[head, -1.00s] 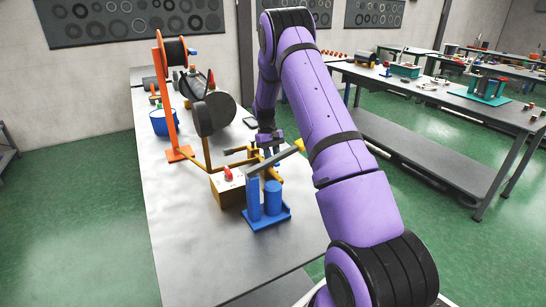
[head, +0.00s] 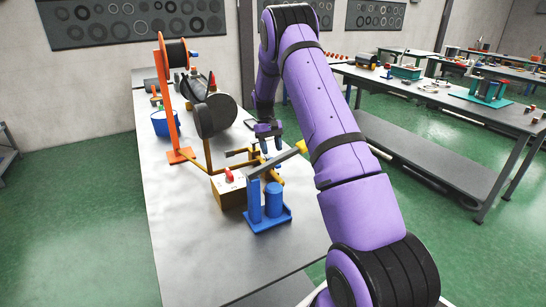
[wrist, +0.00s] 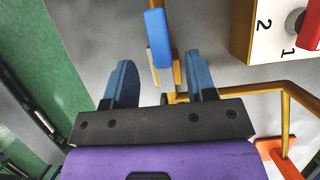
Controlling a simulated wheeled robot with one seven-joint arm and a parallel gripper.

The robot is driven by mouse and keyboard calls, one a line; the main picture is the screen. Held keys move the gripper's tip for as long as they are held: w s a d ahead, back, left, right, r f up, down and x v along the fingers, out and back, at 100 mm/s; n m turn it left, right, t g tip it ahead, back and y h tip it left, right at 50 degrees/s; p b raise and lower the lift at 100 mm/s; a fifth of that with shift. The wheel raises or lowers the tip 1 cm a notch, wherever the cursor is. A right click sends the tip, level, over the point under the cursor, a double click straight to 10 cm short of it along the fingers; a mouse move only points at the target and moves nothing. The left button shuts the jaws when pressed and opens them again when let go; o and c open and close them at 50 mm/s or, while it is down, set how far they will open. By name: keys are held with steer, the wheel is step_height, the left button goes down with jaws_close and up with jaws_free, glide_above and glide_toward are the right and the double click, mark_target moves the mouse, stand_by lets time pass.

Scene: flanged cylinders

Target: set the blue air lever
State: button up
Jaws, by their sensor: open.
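A blue lever handle (wrist: 157,38) lies along a yellow pipe, with a pale block and yellow fitting beside it, in the wrist view. My gripper (wrist: 162,82) is open and empty. Its two blue fingers stand apart, one on each side of the line of the handle, and the handle's lower end reaches near the gap; I see no contact. In the head view my gripper (head: 270,146) is above the yellow pipework, behind a grey bar. The blue handle cannot be made out there.
A blue stand (head: 268,220) carries the slanting grey bar (head: 276,162) with a yellow tip, in front of my gripper. A box (head: 229,192) with a red knob is at left. An orange reel stand (head: 165,100) stands behind. The front bench surface is clear.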

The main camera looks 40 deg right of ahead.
mark_target(268, 157)
steer(key=v, duration=0.6)
steer(key=shift+r, duration=0.3)
steer(key=shift+w, duration=0.1)
steer(key=s+a+r+n+t+h, duration=0.1)
steer(key=s+a+r+t, duration=0.1)
steer(key=s+a+r, duration=0.85)
steer(key=s+a+r+t, duration=0.3)
steer(key=s+a+r, duration=0.3)
steer(key=r, duration=0.7)
steer(key=s+a+t, duration=0.1)
steer(key=s+a, duration=0.3)
steer(key=s, duration=0.4)
steer(key=s+a+n+t, duration=0.1)
steer(key=s+a+t, duration=0.1)
steer(key=s, duration=0.5)
steer(key=s+a+t, duration=0.1)
steer(key=s+a, duration=0.4)
steer(key=s, duration=0.3)
steer(key=shift+s+a+t, duration=0.3)
steer(key=shift+a+t, duration=0.05)
steer(key=shift+t, duration=0.05)
